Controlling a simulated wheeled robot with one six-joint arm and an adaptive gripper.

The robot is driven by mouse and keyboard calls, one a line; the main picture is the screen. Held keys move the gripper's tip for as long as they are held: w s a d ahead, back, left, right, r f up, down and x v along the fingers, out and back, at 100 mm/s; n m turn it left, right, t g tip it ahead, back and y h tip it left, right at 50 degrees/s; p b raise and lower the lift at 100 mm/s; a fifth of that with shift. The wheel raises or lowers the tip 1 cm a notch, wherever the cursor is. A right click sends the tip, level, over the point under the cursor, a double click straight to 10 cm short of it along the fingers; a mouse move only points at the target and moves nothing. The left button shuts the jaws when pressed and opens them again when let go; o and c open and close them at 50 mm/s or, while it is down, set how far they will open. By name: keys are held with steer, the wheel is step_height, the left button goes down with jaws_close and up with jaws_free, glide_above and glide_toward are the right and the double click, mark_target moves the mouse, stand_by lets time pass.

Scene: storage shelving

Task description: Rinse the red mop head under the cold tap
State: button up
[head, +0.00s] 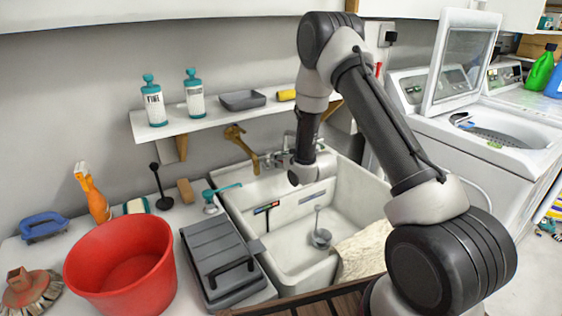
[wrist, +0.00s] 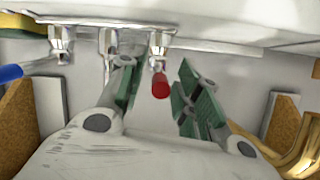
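The white sink (head: 292,240) stands under the shelf, with chrome taps (head: 275,158) along its back wall. In the wrist view, the tap with the blue lever (wrist: 12,73) is at the left. A tap with a red knob (wrist: 160,86) is in the middle. My gripper (wrist: 157,70) is open and empty, with green-padded fingers either side of the red knob; contact cannot be told. In the head view my own wrist hides the fingers. I cannot make out a red mop head in either view.
A red bucket (head: 122,268), grey toolbox (head: 220,262) and orange spray bottle (head: 92,195) stand left of the sink. A brass spout (head: 241,146) rises behind it. A shelf (head: 215,119) with bottles hangs above. A washing machine (head: 500,138) stands right.

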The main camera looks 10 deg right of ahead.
jaws_close()
steer(key=shift+a, duration=0.1)
steer(key=shift+s+a+m+t+h, duration=0.1)
steer(key=shift+a+m+t+h, duration=0.1)
steer(key=shift+a+m+h, duration=0.5)
steer(key=shift+s+a+m+t+h, duration=0.15)
steer(key=shift+a+m+h, duration=0.25)
steer(key=shift+m+h, duration=0.5)
steer(key=shift+w, duration=0.1)
jaws_free()
